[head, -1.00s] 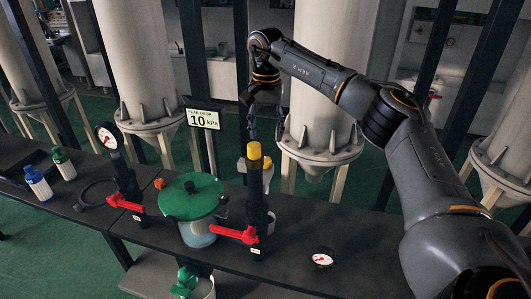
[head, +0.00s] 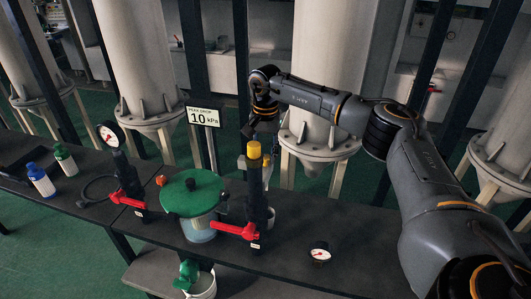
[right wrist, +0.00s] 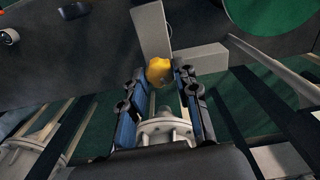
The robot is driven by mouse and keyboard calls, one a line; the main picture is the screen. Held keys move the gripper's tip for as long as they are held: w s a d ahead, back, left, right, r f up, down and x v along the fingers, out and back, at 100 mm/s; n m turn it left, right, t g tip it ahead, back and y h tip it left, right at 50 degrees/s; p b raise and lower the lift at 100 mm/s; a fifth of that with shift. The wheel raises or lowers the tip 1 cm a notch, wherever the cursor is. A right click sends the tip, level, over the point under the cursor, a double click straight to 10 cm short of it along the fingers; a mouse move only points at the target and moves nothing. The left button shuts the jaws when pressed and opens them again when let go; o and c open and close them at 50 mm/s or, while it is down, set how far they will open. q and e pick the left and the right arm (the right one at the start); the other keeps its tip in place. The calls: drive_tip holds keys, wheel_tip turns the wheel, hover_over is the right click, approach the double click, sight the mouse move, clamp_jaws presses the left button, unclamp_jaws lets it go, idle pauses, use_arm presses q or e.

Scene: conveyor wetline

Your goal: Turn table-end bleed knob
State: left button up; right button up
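A small yellow knob (right wrist: 159,70) shows in the right wrist view, beside a pale grey post and crosspiece. It sits between or just past the fingertips of my right gripper (right wrist: 163,78); contact cannot be made out. The blue-padded fingers stand apart, one on each side. In the head view my right gripper (head: 248,132) is small and dark, pointing down behind the black pipe. A yellow patch (head: 241,160) shows just below it, partly hidden by that pipe. My left gripper is not in view.
A black pipe with a yellow cap (head: 254,150) and red lever (head: 236,230) stands close in front of the gripper. A green-lidded vessel (head: 192,193), upright gauge (head: 110,135), sign (head: 203,117) and bottles (head: 40,181) are left. A flat gauge (head: 320,254) lies right.

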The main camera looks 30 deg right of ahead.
clamp_jaws()
drive_tip(key=m, duration=0.5)
drive_tip(key=shift+m, duration=0.3)
drive_tip(key=m, duration=0.6)
drive_tip(key=shift+b, duration=0.3)
drive_tip(key=m, duration=0.6)
drive_tip(key=shift+m, duration=0.3)
drive_tip(key=m, duration=0.5)
drive_tip(key=shift+m, duration=0.3)
